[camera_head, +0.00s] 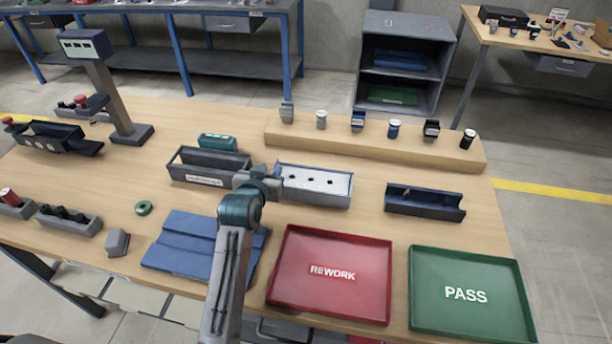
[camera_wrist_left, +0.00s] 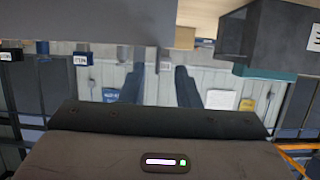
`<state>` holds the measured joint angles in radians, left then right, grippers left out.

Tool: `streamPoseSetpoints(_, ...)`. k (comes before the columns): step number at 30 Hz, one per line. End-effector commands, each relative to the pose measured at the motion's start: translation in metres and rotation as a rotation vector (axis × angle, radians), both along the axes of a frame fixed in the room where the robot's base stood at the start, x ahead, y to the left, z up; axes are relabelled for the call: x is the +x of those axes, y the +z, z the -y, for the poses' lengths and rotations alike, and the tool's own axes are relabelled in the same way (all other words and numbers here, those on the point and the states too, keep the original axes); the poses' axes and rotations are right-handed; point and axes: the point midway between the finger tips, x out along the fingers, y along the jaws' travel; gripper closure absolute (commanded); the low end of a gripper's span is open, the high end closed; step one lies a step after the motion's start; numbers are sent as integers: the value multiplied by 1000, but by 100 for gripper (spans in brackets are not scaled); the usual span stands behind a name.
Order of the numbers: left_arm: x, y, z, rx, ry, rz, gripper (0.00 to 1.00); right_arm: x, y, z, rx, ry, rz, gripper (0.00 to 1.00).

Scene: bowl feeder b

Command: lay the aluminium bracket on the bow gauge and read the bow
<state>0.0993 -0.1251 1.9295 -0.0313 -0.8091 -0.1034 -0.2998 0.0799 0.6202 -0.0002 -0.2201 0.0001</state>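I cannot single out the aluminium bracket for certain. A pale plate with several dark holes (camera_head: 316,181) lies in a grey open box at the table's middle. I cannot tell for certain which thing is the bow gauge; a post with a display head (camera_head: 85,46) stands at the left, beside a dark fixture with pale round spots (camera_head: 60,137). My left gripper (camera_head: 262,180) is between the grey box and a dark labelled bin (camera_head: 208,168), partly hidden by its own wrist. In the left wrist view its two fingers (camera_wrist_left: 158,80) stand apart with nothing between them. My right gripper is out of view.
A red REWORK tray (camera_head: 330,300) and a green PASS tray (camera_head: 470,312) lie at the front right. A blue folded mat (camera_head: 178,246) lies at the front. A dark blue channel-shaped holder (camera_head: 425,203) is at the right. A wooden riser (camera_head: 380,147) bears several small items behind.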

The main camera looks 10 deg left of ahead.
Motion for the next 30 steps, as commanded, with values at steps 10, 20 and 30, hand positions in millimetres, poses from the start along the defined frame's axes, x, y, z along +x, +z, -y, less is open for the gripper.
streamPoseSetpoints(10, 33, -11, 5, -1, 0, 0, 71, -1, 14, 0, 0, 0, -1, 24)
streamPoseSetpoints(20, 34, -12, 5, -1, 0, 0, 92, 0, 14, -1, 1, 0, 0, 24)
streamPoseSetpoints(30, 34, -12, 5, -1, 0, 1, 100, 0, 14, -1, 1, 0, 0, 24)
